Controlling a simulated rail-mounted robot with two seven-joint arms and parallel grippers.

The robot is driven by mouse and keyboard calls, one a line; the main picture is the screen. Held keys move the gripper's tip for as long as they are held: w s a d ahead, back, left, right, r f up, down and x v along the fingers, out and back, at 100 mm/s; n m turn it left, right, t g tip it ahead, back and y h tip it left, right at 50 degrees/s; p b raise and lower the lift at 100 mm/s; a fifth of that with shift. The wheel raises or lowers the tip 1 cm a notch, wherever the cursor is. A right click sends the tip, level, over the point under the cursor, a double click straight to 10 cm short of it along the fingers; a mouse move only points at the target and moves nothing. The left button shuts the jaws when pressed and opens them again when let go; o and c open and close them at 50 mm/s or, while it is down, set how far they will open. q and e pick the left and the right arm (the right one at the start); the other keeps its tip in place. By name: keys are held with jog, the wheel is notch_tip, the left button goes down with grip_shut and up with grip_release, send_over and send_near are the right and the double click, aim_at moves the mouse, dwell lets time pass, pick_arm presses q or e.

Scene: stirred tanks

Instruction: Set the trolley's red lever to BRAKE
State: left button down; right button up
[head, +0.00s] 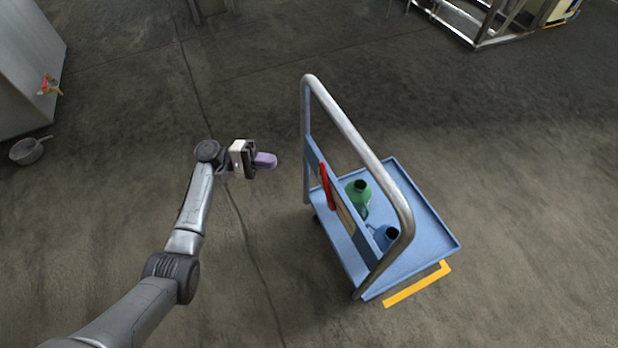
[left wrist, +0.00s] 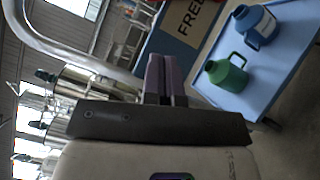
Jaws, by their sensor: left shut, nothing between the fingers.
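The blue trolley (head: 428,215) stands on the floor right of centre in the head view, with a tall bent metal push handle (head: 350,130). Its red lever (head: 326,187) lies along the blue panel below the handle, on the side facing my arm. My left gripper (head: 270,160) is shut and empty, to the left of the panel and apart from the lever. I cannot make out the lever or a BRAKE marking there.
A green jug (head: 358,192) and a blue jug (head: 385,236) stand on the trolley bed. A yellow floor mark (head: 415,284) lies by its near right corner. A grey pan (head: 28,150) is on the floor at far left. Floor around the trolley is clear.

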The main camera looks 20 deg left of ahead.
aim_at(326, 183)
pick_arm(q)
jog(key=w+a+b, duration=0.1)
jog(key=w+a+f+h+b, duration=0.1)
jog(key=b, duration=0.1)
jog(key=shift+f+n+t+h, duration=0.15)
jog(key=shift+n+t+h, duration=0.15)
jog(key=shift+n+t, duration=0.1)
pick_arm(e)
notch_tip(326, 183, down, 4)
jog(key=shift+f, duration=0.25)
pick_arm(q)
jog(key=s+r+p+x, duration=0.1)
jog(key=s+p+x, duration=0.2)
jog(key=x, duration=1)
jog(key=p, duration=0.3)
jog(key=shift+w+d+p, duration=0.2)
jog(key=shift+d+p, duration=0.05)
jog(key=shift+p, duration=0.15)
pick_arm(e)
notch_tip(326, 183, up, 7)
pick_arm(q)
jog(key=shift+f, duration=0.1)
pick_arm(e)
jog(key=shift+a+f, duration=0.1)
